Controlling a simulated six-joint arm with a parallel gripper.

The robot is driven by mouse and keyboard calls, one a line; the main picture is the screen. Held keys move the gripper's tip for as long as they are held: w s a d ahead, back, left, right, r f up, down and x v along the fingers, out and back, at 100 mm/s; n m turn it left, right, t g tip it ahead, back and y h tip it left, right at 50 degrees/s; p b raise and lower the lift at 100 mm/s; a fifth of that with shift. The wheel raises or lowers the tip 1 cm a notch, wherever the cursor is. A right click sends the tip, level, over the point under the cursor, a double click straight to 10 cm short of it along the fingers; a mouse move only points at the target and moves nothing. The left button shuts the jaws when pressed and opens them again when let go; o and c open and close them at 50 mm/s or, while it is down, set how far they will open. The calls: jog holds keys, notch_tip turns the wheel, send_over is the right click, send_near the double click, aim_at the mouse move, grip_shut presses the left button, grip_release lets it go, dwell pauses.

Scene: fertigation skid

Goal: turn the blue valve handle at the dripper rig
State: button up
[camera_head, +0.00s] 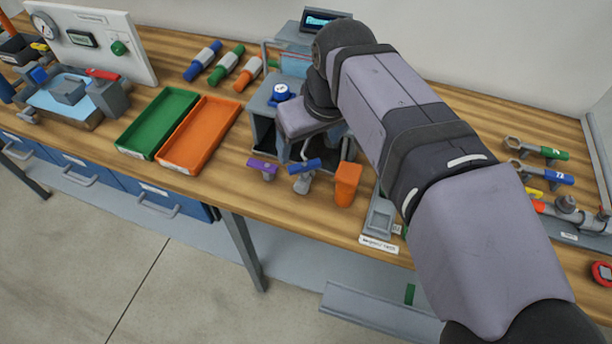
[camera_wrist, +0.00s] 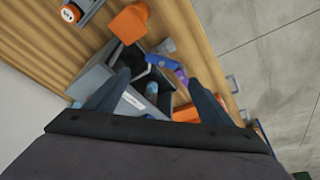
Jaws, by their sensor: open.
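The dripper rig (camera_head: 262,128) is a grey frame on the wooden bench, partly covered by my arm. At its front a blue valve handle (camera_head: 305,166) sits on a grey valve body, right of a purple valve handle (camera_head: 262,165). The blue handle (camera_wrist: 161,62) and purple handle (camera_wrist: 181,76) also show in the wrist view, just beyond my fingertips. My gripper (camera_wrist: 160,80) is open, with its two fingers apart and no handle held between them. The fingers are not clear in the head view, where my wrist hangs over the rig.
Green (camera_head: 127,148) and orange (camera_head: 172,164) trays lie to the left. A labelled grey holder (camera_head: 379,222) is at the right.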

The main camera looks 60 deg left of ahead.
aim_at(305, 165)
jog(key=shift+m+y, duration=0.3)
jog(key=shift+m, duration=0.6)
jog(key=shift+d+f+b+x, duration=0.1)
jog(key=shift+d+x, duration=0.15)
jog(key=shift+x, duration=0.95)
jog(key=shift+d+f+b+x, duration=0.1)
jog(key=shift+d+x, duration=0.1)
jog(key=shift+x, duration=1.05)
jog(key=shift+d+f+b+x, duration=0.1)
jog(key=shift+d+x, duration=0.15)
jog(key=shift+x, duration=0.95)
jog(key=shift+s, duration=0.15)
jog(key=c, duration=1)
